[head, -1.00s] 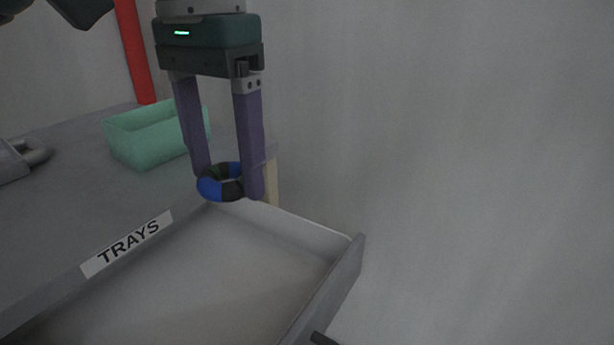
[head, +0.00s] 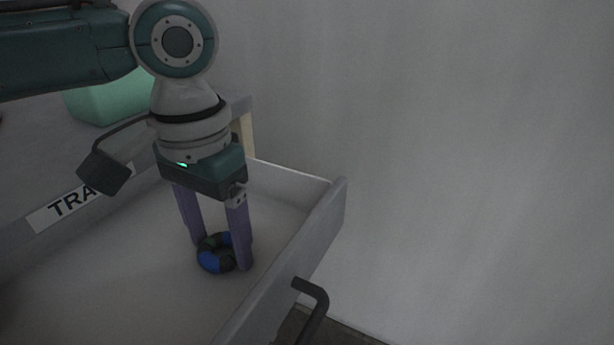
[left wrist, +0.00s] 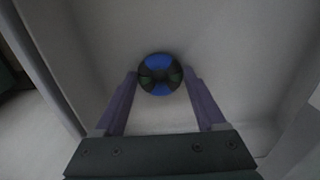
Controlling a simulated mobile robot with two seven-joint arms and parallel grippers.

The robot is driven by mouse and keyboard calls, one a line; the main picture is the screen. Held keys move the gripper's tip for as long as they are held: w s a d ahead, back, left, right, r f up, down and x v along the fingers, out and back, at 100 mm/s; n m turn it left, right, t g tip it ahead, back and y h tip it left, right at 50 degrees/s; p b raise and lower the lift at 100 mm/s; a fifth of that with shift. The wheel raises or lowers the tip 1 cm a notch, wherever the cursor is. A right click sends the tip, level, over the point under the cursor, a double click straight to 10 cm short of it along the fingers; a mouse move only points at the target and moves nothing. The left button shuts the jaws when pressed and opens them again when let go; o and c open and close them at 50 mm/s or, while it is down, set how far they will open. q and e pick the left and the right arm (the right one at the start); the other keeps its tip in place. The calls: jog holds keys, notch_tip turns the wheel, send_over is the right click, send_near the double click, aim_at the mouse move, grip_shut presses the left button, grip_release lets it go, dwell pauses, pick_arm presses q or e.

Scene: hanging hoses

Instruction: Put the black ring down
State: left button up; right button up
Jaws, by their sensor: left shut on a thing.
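The black ring (head: 213,259), with blue and dark green patches, is between the purple fingers of my left gripper (head: 222,256). The gripper is shut on it and points down inside the open drawer (head: 120,285). The ring is low, at or close to the drawer floor; I cannot tell whether it touches. In the left wrist view the ring (left wrist: 160,74) sits between the two fingertips (left wrist: 160,76) over the pale drawer floor. My right gripper is not in view.
The drawer's front wall (head: 300,255) carries a dark handle (head: 315,305). A TRAYS label (head: 68,205), partly hidden by my arm, is on the edge behind the drawer. A green bin (head: 105,100) stands on the top. The drawer's left part looks empty.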

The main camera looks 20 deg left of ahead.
pick_arm(q)
jog(key=o, duration=1.3)
jog(key=shift+r+p, duration=2.05)
jog(key=shift+r, duration=4.05)
